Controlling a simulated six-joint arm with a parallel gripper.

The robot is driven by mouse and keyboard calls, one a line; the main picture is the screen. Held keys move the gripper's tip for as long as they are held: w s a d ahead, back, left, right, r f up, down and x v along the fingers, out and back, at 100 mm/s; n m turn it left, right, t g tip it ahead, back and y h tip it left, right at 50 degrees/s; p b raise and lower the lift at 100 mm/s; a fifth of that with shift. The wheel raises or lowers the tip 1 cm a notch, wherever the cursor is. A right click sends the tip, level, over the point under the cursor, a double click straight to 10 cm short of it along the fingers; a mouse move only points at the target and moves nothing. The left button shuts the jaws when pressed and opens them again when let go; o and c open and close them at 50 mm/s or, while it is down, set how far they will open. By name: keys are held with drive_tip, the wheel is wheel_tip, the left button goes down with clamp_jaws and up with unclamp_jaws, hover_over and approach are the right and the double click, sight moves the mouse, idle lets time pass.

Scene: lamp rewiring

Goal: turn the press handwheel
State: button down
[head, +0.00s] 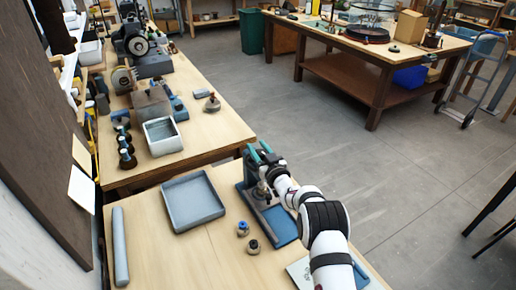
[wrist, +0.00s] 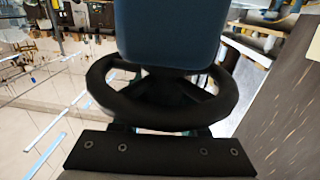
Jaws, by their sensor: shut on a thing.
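The press (head: 250,172) stands at the right edge of the near bench, with a dark blue-green column and a blue base. In the wrist view its blue body (wrist: 168,32) fills the top middle. The black press handwheel (wrist: 225,98) lies across the middle of the wrist view, in front of that body, its spokes partly in shadow. My gripper (head: 261,152) is at the top of the press, its teal fingers showing there. It is shut on the handwheel; in the wrist view the wheel rim hides most of the fingers. In the head view my wrist hides most of the wheel.
A grey-blue tray (head: 192,222) lies left of the press. Two small knobbed parts (head: 243,229) stand in front of it. A grey roll (head: 120,248) lies at the left. A second bench (head: 215,134) behind holds tools and a bin. Open floor lies to the right.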

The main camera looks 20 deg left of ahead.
drive_tip(key=shift+m+t+h, duration=0.3)
drive_tip(key=shift+h, duration=0.1)
drive_tip(key=m+t+h, duration=0.1)
drive_tip(key=h, duration=0.1)
drive_tip(key=m+t+h, duration=0.1)
drive_tip(key=m+h, duration=0.1)
drive_tip(key=d+m+t+h, duration=0.1)
drive_tip(key=h, duration=0.1)
drive_tip(key=shift+w+m+h, duration=0.3)
drive_tip(key=shift+m+h, duration=0.1)
drive_tip(key=m+h, duration=0.2)
drive_tip(key=h, duration=0.1)
drive_tip(key=m+h, duration=0.1)
drive_tip(key=h, duration=0.1)
drive_tip(key=shift+d+t, duration=0.3)
drive_tip(key=shift+d, duration=0.1)
drive_tip(key=shift+d+m+h, duration=0.2)
drive_tip(key=shift+m+h, duration=0.45)
drive_tip(key=shift+h, duration=0.25)
drive_tip(key=shift+d+m+h, duration=0.2)
drive_tip(key=shift+m+h, duration=0.45)
drive_tip(key=shift+h, duration=0.25)
drive_tip(key=shift+r, duration=0.1)
drive_tip(key=shift+c, duration=2.2)
unclamp_jaws()
drive_tip(key=v, duration=1.5)
drive_tip(key=shift+s+a+r, duration=0.25)
drive_tip(key=shift+s+r, duration=0.1)
